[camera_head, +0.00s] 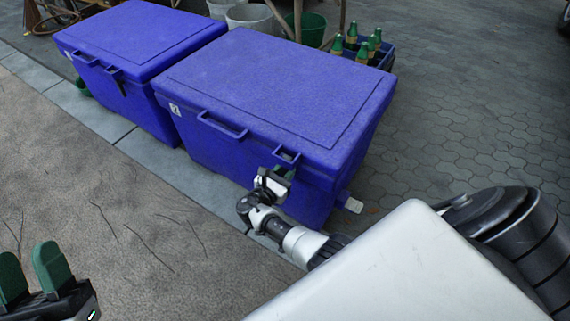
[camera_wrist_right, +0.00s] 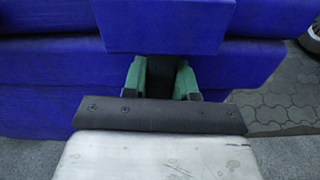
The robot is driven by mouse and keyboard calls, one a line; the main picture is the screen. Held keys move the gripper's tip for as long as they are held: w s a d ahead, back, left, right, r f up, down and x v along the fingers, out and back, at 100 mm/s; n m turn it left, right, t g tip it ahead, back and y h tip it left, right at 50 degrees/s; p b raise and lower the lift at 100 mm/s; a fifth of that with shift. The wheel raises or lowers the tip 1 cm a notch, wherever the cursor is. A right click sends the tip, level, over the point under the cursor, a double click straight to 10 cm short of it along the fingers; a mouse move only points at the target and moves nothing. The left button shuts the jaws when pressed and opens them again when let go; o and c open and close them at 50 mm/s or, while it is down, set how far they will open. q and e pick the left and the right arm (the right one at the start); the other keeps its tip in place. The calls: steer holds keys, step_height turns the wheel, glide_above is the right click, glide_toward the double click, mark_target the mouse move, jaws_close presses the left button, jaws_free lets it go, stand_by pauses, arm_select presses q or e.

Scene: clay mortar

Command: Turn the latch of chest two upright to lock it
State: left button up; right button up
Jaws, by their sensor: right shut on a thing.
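The nearer blue chest (camera_head: 265,85) has its lid closed, with a handle on its front and a latch bracket (camera_head: 288,155) near the right front corner. My right gripper (camera_head: 283,171) is at the chest's front, just below that bracket. In the right wrist view its green fingers (camera_wrist_right: 167,80) are shut on a dark latch (camera_wrist_right: 184,78) that stands between them, under the blue bracket. The latch's upper end is hidden by the bracket, so its full angle is unclear. My left gripper (camera_head: 32,272) is open and empty at the lower left, far from the chests.
A second closed blue chest (camera_head: 140,40) stands to the left, with a dark latch (camera_head: 118,82) on its front. A crate with green bottles (camera_head: 362,48) and buckets (camera_head: 250,17) stand behind. Open paving lies to the right and bare ground in front.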

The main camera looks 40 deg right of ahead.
arm_select(q)
steer(key=shift+w+f+g+y, duration=0.4)
steer(key=shift+w+f+g, duration=0.25)
steer(key=shift+g, duration=0.05)
arm_select(e)
steer(key=shift+d+n, duration=0.1)
steer(key=shift+n, duration=0.5)
steer(key=o, duration=0.9)
arm_select(q)
steer(key=shift+d, duration=0.1)
arm_select(e)
steer(key=shift+s+a+p, duration=0.1)
steer(key=shift+a+p, duration=0.15)
steer(key=shift+p, duration=0.05)
arm_select(q)
steer(key=f+g, duration=0.1)
steer(key=w+f+g+y+p, duration=0.1)
steer(key=f+g, duration=0.1)
steer(key=w+f+g, duration=0.1)
steer(key=shift+f+g+y, duration=0.25)
steer(key=shift+g+y, duration=0.05)
arm_select(e)
steer(key=v, duration=1)
steer(key=shift+a, duration=0.2)
